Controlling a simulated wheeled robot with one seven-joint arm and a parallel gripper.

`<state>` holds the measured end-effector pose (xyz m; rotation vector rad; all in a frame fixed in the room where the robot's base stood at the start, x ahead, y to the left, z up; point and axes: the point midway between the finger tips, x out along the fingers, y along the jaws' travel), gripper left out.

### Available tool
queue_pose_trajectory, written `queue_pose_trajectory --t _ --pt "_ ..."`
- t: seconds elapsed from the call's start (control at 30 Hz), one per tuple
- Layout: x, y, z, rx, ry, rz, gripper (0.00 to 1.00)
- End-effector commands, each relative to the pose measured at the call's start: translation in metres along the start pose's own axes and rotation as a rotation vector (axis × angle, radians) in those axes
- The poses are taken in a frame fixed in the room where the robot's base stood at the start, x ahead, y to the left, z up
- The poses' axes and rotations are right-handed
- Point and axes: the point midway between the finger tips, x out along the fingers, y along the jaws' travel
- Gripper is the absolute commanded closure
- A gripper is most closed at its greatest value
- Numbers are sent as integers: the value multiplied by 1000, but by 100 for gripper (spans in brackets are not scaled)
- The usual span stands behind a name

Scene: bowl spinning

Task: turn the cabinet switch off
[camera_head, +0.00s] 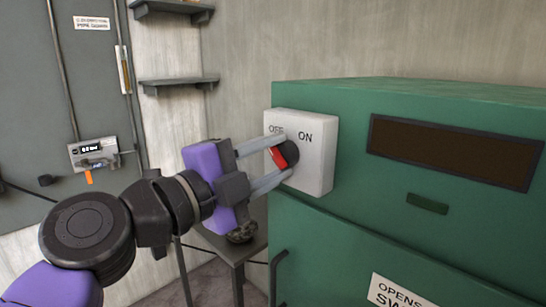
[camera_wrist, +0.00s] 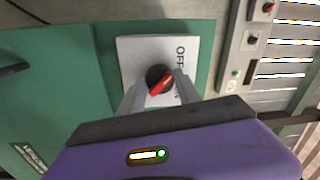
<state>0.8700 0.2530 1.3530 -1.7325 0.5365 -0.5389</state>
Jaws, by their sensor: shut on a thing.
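The cabinet switch is a round black knob with a red handle (camera_head: 278,158) on a white plate (camera_head: 318,160), fixed to the side of the green cabinet (camera_head: 345,205). The plate reads OFF on the left and ON on the right. My gripper (camera_head: 275,162) is shut on the knob, with one grey finger above and one below it. In the wrist view the knob (camera_wrist: 158,77) sits between the fingertips, and its red handle lies slanted. The fingers partly cover the ON label there. Which label the handle points to is unclear.
A dark recessed panel (camera_head: 455,150) and a small green handle (camera_head: 427,203) are on the cabinet. A small table (camera_head: 235,250) stands below my gripper. A grey wall cabinet with a display box (camera_head: 93,153) is at left, with shelves (camera_head: 178,82) beside it.

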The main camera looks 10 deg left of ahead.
Motion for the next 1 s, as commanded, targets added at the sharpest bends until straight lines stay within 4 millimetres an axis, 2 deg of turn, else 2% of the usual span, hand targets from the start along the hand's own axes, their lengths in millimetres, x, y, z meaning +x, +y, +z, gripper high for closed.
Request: queue_pose_trajectory --t 0.23,0.27,0.33,0.73,1.0 --pt "-1 2 2 -5 -2 2 100" --pt "-1 3 2 -5 -2 2 54" --pt "-1 2 2 -4 -2 2 41" --pt "-6 2 1 -1 -1 1 40" --pt "-47 3 2 -1 -4 0 40"
